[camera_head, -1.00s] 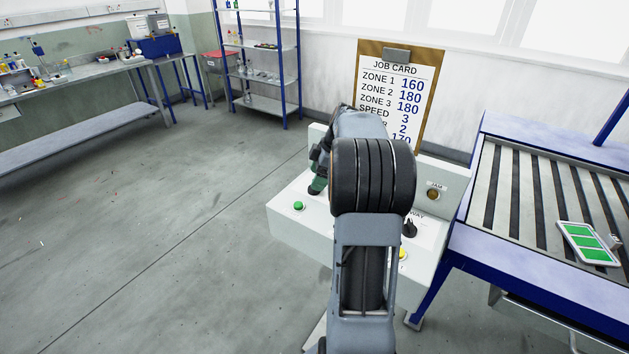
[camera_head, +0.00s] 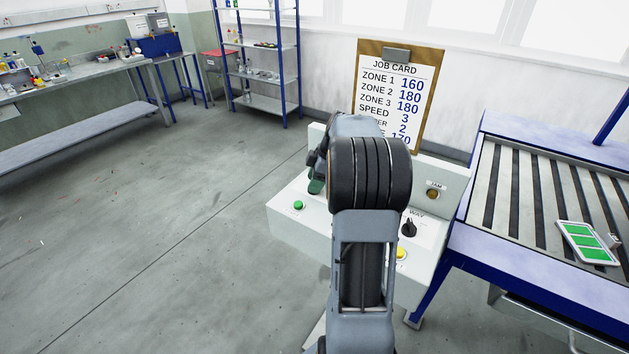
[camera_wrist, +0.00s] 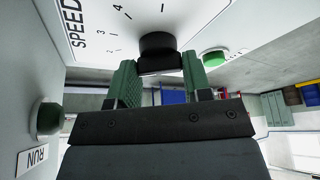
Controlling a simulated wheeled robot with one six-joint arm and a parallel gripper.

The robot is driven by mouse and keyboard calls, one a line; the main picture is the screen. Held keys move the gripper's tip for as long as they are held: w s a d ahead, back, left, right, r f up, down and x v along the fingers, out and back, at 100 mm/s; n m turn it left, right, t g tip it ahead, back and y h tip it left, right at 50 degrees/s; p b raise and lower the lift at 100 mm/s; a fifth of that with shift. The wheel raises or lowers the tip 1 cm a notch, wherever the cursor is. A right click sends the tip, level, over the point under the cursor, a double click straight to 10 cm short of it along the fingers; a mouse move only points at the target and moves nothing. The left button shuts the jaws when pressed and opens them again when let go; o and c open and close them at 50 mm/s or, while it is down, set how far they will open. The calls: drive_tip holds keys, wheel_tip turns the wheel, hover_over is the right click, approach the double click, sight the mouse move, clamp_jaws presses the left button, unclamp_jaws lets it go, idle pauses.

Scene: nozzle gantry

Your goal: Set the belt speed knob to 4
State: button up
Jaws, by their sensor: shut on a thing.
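The black belt speed knob (camera_wrist: 158,46) stands on a white panel face next to the word SPEED and a printed scale that includes a 4. My gripper (camera_wrist: 160,70) has its two green fingers on either side of the knob and is shut on it. I cannot tell which number the knob points to. In the head view, my gripper (camera_head: 316,185) shows partly at the left of the white panel, and the arm hides the knob.
A black selector (camera_head: 409,228) and yellow button (camera_head: 401,253) are on the panel. A job card (camera_head: 398,95) behind reads speed 3. A roller conveyor (camera_head: 520,200) stands at right.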

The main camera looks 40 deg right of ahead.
drive_tip(key=shift+a, duration=0.2)
drive_tip(key=shift+c, duration=1.1)
drive_tip(key=shift+d, duration=0.15)
drive_tip(key=shift+f+m+b, duration=0.15)
drive_tip(key=shift+m+b, duration=0.65)
drive_tip(key=m+t+h+b, duration=0.1)
drive_tip(key=m+b, duration=0.2)
drive_tip(key=m, duration=0.1)
drive_tip(key=shift+h, duration=0.4)
drive_tip(key=m+h, duration=0.1)
drive_tip(key=m, duration=0.1)
drive_tip(key=m+b, duration=0.1)
drive_tip(key=m, duration=0.1)
drive_tip(key=shift+m+t+h, duration=0.3)
drive_tip(key=shift+t+h, duration=0.1)
drive_tip(key=shift+a+m+h, duration=0.2)
drive_tip(key=shift+m+h, duration=0.4)
drive_tip(key=shift+m, duration=1.3)
